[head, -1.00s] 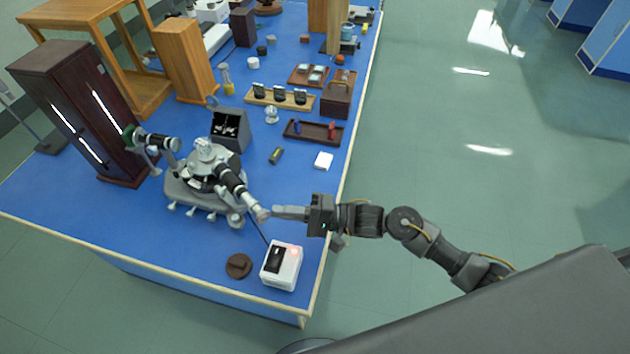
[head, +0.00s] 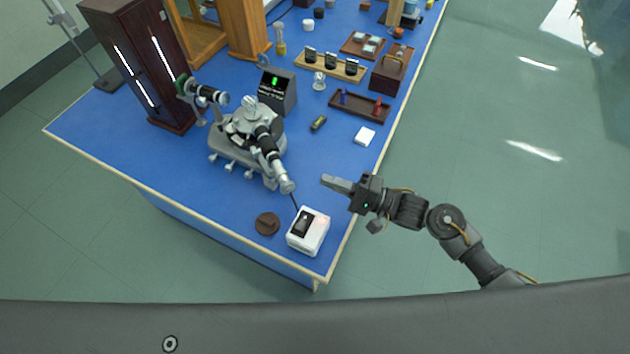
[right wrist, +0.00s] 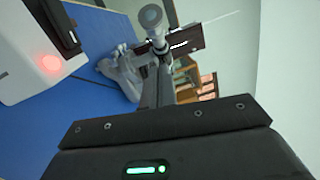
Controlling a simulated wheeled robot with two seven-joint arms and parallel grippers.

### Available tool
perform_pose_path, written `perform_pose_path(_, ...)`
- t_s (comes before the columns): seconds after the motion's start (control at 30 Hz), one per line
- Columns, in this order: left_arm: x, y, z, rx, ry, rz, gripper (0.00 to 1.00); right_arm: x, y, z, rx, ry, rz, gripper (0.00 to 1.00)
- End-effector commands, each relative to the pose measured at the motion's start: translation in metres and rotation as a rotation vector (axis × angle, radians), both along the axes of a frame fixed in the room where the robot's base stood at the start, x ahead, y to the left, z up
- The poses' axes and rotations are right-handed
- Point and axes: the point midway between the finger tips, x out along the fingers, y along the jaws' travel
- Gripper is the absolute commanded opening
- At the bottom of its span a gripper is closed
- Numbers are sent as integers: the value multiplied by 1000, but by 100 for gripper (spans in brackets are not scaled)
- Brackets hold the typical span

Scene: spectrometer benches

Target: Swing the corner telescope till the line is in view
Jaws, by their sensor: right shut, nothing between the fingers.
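The spectrometer (head: 235,145) stands on the blue bench, a grey round-topped instrument on a base with levelling feet. Its black and silver telescope (head: 268,150) points toward the near right, ending in a pale eyepiece (head: 287,186). The collimator (head: 207,94) points to the far left, toward the dark cabinet. A small display (head: 277,90) behind the spectrometer shows a bright green mark. My right gripper (head: 326,180) is shut and empty, a short way right of the eyepiece and apart from it. In the right wrist view, the eyepiece (right wrist: 151,17) shows beyond my fingers (right wrist: 158,85). My left gripper is out of view.
A white box (head: 308,231) with a red glow and a brown disc (head: 267,223) lie near the bench's front corner. A tall dark cabinet (head: 145,60) stands at left. A white block (head: 365,136) and a dark tray (head: 358,106) lie toward the right edge.

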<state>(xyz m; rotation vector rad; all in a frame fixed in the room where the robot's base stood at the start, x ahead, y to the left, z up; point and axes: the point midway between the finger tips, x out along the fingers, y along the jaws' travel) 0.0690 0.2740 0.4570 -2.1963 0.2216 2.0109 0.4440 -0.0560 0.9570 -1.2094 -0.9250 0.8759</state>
Motion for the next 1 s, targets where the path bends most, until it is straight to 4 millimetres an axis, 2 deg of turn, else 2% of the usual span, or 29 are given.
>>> perform_pose_path(0.03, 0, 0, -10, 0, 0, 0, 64, -7, -12, -9, -5, 4, 2, 0)
perform_pose_path(0.2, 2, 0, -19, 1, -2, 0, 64, -20, -45, -12, -4, 4, 1, 0)
perform_pose_path(0.4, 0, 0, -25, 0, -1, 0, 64, -30, -68, -13, -2, 3, 2, 0)
perform_pose_path(0.57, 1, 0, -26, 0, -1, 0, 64, -33, -75, -12, -1, 3, 2, 0)
perform_pose_path(0.87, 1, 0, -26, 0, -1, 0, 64, -33, -75, -11, -1, 3, 2, 0)
perform_pose_path(1.0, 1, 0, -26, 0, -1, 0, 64, -33, -75, -12, -26, -52, -6, 0)
